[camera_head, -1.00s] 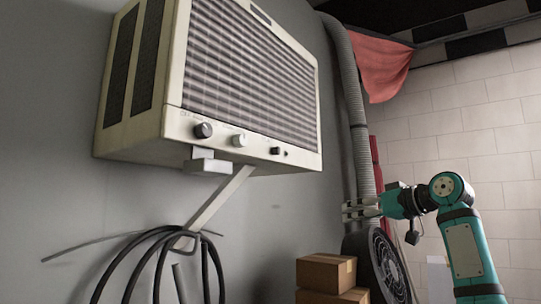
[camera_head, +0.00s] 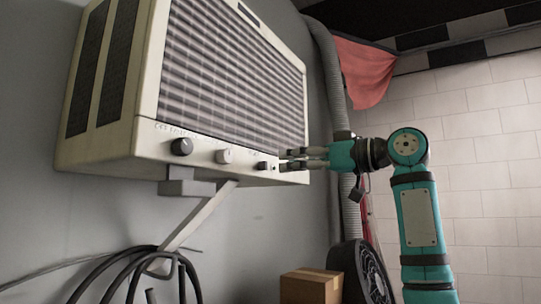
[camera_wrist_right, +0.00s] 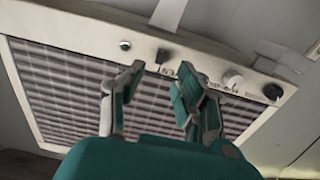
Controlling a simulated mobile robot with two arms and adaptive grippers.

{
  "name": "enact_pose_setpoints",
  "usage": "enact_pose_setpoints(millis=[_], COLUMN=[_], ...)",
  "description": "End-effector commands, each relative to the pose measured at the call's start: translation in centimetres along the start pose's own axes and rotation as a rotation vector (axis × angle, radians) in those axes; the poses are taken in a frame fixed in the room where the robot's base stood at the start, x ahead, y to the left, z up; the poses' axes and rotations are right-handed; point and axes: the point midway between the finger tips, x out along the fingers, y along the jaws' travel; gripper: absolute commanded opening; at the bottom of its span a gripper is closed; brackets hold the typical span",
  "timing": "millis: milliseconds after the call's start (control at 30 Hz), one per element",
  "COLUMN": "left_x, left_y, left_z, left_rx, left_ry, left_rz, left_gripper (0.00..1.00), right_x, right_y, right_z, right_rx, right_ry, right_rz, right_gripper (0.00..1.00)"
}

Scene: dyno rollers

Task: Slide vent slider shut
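The vent slider is a small dark knob (camera_head: 264,166) low on the front panel of the cream wall-mounted air unit (camera_head: 215,143). In the right wrist view the slider (camera_wrist_right: 162,56) shows beside lettering that is partly hidden, just beyond the gap between my fingertips. My right gripper (camera_head: 288,160) is open and empty, its fingertips at the panel just right of the slider. The wrist view shows the two fingers (camera_wrist_right: 161,68) apart. I cannot tell whether a finger touches the slider. My left gripper is not in view.
Two round knobs, one dark (camera_head: 181,147) and one pale (camera_head: 224,156), sit left of the slider. A small round button (camera_wrist_right: 125,45) is on its other side. Below are a bracket, black cables (camera_head: 150,270), a cardboard box (camera_head: 310,287) and a fan (camera_head: 372,275).

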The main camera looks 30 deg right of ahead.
Motion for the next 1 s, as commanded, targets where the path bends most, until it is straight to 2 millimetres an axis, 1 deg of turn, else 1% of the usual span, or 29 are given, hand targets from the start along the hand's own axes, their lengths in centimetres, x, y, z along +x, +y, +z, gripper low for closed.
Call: enact_pose_setpoints(millis=[33,100,200,300,467,733,1000], left_x=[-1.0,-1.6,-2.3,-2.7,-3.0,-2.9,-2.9], left_y=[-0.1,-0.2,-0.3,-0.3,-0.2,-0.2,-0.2], left_z=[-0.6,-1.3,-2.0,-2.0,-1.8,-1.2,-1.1], left_rx=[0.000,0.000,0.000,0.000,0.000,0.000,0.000], left_ry=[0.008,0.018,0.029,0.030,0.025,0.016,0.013], left_rz=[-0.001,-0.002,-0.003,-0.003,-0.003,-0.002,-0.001], left_gripper=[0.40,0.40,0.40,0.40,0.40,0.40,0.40], right_x=[1.2,2.5,4.1,5.2,6.1,6.2,6.2], right_y=[0.0,0.0,0.0,0.0,0.0,0.1,0.1], right_z=[-0.4,-0.4,-0.3,-0.2,-0.1,0.0,0.0], right_rx=[0.001,0.000,0.000,0.001,0.001,0.000,0.000], right_ry=[-0.003,-0.002,-0.002,-0.001,0.000,0.001,0.001], right_rz=[-0.002,-0.002,0.000,0.000,0.000,0.001,0.001], right_gripper=[0.35,0.35,0.35,0.35,0.35,0.35,0.00])
